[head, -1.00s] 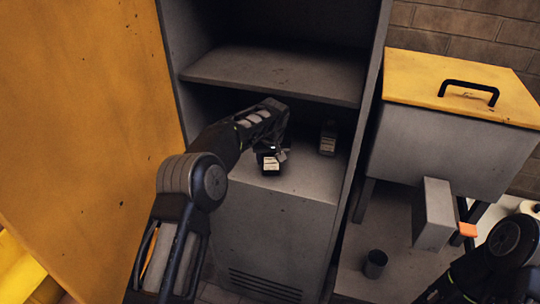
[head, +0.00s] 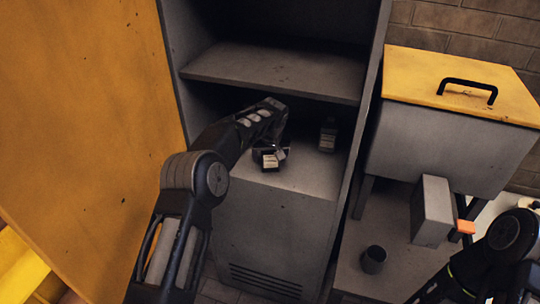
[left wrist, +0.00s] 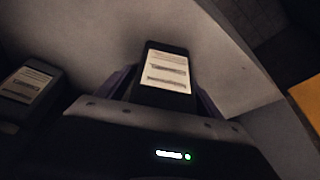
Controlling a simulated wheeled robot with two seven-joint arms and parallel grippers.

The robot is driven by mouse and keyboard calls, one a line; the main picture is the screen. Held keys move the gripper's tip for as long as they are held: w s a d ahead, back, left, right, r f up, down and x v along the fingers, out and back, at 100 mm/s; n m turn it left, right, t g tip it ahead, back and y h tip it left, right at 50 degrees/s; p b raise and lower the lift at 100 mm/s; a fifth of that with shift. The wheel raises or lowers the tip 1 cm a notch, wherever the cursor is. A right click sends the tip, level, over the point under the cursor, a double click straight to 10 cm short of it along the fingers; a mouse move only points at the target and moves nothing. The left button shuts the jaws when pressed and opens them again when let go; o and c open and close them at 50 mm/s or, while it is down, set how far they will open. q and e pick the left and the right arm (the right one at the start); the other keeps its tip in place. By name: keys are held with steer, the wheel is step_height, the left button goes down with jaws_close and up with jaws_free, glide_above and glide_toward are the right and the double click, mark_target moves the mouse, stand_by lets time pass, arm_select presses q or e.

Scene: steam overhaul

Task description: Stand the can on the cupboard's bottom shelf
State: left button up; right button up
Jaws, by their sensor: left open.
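The can (head: 271,161), dark with a white label, stands on the cupboard's bottom shelf (head: 300,185) near the front edge. It looks upright, and its upper part is partly hidden by my gripper in the head view. My left gripper (head: 271,155) is open, with one finger on each side of the can. In the left wrist view the can (left wrist: 165,77) is between the spread fingers, label facing the camera. My right gripper is out of view; only part of the right arm shows at the lower right.
A similar labelled container (head: 328,137) stands on the same shelf to the right; it also shows in the left wrist view (left wrist: 30,90). The middle shelf (head: 275,72) is above my gripper. The yellow door (head: 85,110) is open at left. A yellow-lidded box (head: 445,140) stands at right.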

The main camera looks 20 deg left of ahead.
arm_select(q)
steer(key=shift+r, duration=0.15)
steer(key=shift+r, duration=0.1)
steer(key=s+d+b, duration=0.1)
steer(key=s+b, duration=0.1)
steer(key=s, duration=0.2)
steer(key=s+d+b, duration=0.1)
steer(key=s+b, duration=0.1)
steer(key=s, duration=0.2)
steer(key=s+d+r+b, duration=0.1)
steer(key=s+d, duration=0.1)
steer(key=s, duration=0.1)
steer(key=shift+s+b, duration=0.4)
